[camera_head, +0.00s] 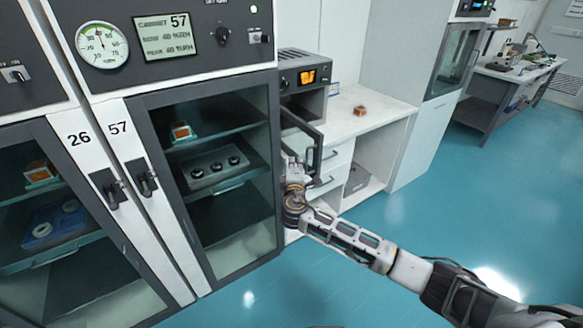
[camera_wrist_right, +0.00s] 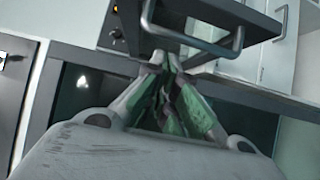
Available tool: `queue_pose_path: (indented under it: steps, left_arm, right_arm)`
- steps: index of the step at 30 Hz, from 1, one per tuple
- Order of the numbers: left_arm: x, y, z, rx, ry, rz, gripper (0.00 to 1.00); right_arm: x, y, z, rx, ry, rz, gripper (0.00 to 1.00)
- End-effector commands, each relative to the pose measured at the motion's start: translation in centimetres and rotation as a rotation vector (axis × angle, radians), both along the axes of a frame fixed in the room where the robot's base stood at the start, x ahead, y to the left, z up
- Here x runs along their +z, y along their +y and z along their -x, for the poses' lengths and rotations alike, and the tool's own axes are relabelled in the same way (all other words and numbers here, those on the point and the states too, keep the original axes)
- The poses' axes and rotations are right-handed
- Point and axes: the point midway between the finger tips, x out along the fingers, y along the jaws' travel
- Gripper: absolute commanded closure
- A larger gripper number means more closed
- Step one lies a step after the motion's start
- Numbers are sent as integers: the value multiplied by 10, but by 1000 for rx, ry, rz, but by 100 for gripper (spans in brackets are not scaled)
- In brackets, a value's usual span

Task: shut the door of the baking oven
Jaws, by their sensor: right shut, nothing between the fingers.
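The baking oven (camera_head: 304,76) is a small dark grey box with an orange display, on the white bench just right of the tall cabinet 57. Its door (camera_head: 297,130) stands open, swung out toward me, with a dark bar handle (camera_head: 316,155). My right gripper (camera_head: 291,160) is shut and empty, close by the door's lower part; whether it touches the door I cannot tell. In the right wrist view the shut fingertips (camera_wrist_right: 169,62) are just below the metal bar handle (camera_wrist_right: 194,38) on the dark door. My left gripper is not in view.
Tall dark-framed cabinets 26 and 57 (camera_head: 118,128) stand close on the left, with glass doors and black handles. A small orange-and-white item (camera_head: 360,111) lies on the white bench (camera_head: 382,108). The blue floor (camera_head: 450,200) on the right is clear.

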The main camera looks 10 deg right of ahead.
Motion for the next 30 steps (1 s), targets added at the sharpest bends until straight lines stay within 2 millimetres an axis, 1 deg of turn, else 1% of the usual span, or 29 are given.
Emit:
queue_pose_path:
  steps: [3, 6, 16, 24, 30]
  left_arm:
    - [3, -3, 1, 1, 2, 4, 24]
    - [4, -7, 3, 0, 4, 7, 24]
    - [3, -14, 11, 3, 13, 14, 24]
    - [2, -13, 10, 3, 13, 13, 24]
    - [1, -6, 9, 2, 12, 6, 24]
  right_arm:
    - [1, -9, -5, 0, 0, 3, 100]
    - [1, -13, -8, 1, -1, 1, 100]
    - [0, -15, -9, 1, 0, 0, 100]
    - [-1, -17, -9, 5, 0, 0, 100]
    - [-1, -25, -9, 23, 1, 2, 100]
